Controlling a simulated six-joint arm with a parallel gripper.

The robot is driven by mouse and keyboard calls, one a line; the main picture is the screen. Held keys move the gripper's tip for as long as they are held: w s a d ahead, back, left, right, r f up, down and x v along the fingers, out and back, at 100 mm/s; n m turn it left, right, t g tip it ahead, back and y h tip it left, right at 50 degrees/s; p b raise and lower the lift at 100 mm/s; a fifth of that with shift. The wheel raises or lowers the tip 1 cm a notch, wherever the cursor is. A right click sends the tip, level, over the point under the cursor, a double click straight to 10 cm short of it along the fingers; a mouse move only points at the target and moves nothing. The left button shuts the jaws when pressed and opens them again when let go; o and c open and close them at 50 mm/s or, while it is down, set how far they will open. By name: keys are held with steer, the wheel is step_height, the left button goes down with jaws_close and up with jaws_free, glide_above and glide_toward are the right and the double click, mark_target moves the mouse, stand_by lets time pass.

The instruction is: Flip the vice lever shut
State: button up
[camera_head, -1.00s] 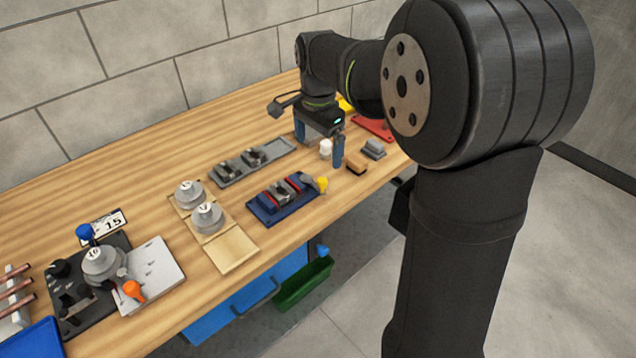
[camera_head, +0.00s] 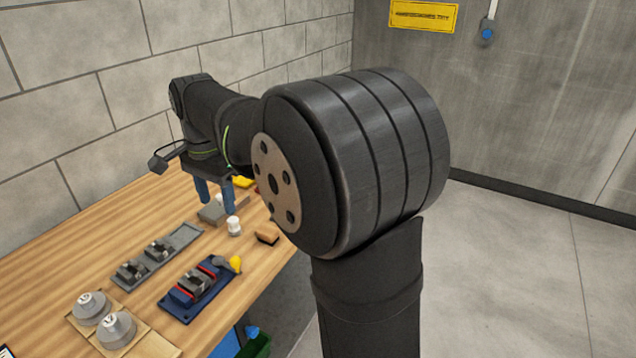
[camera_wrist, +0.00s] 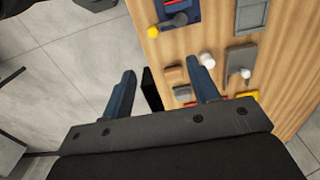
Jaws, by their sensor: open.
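The vice (camera_head: 178,301) has a dark blue base and red-lined jaws around a grey middle piece. It lies near the bench's front edge. Its lever ends in a yellow knob (camera_head: 236,263) at the vice's right end. In the wrist view the vice (camera_wrist: 192,15) is cut off at the top, with the yellow knob (camera_wrist: 153,32) at its lower left. My gripper (camera_head: 215,193) is open and empty above the bench, beyond the vice and apart from it. Its two blue fingers (camera_wrist: 163,76) point towards the bench in the wrist view.
A white cylinder (camera_head: 234,226) and a tan block (camera_head: 267,235) stand on the bench between the vice and my gripper. A grey fixture plate (camera_head: 180,240) lies left of the vice. Round grey weights (camera_head: 116,328) stand nearer. Floor lies beyond the bench's front edge.

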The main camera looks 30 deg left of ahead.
steer(key=shift+s+f, duration=0.1)
steer(key=c, duration=0.7)
steer(key=shift+s+a+f+n, duration=0.1)
steer(key=shift+s+f+n, duration=0.1)
steer(key=shift+n, duration=0.3)
steer(key=c, duration=0.4)
steer(key=s+f+n+t+h, duration=0.1)
steer(key=s+n, duration=0.1)
steer(key=n, duration=0.2)
steer(key=s+a+f+n+t, duration=0.1)
steer(key=s+f+n, duration=0.1)
steer(key=n, duration=0.3)
steer(key=s+f+n+t+h, duration=0.1)
steer(key=s+f+n, duration=0.1)
steer(key=n, duration=0.2)
steer(key=shift+a+f+h, duration=0.15)
steer(key=shift+h, duration=0.15)
jaws_close()
steer(key=s+a+f+n+t, duration=0.1)
steer(key=s+n, duration=0.3)
steer(key=n, duration=0.5)
steer(key=s+f+n+t, duration=0.2)
steer(key=s+n+t, duration=0.2)
steer(key=n, duration=0.5)
steer(key=shift+a+f+t, duration=0.3)
steer(key=shift+a+f, duration=0.05)
steer(key=shift+a, duration=0.05)
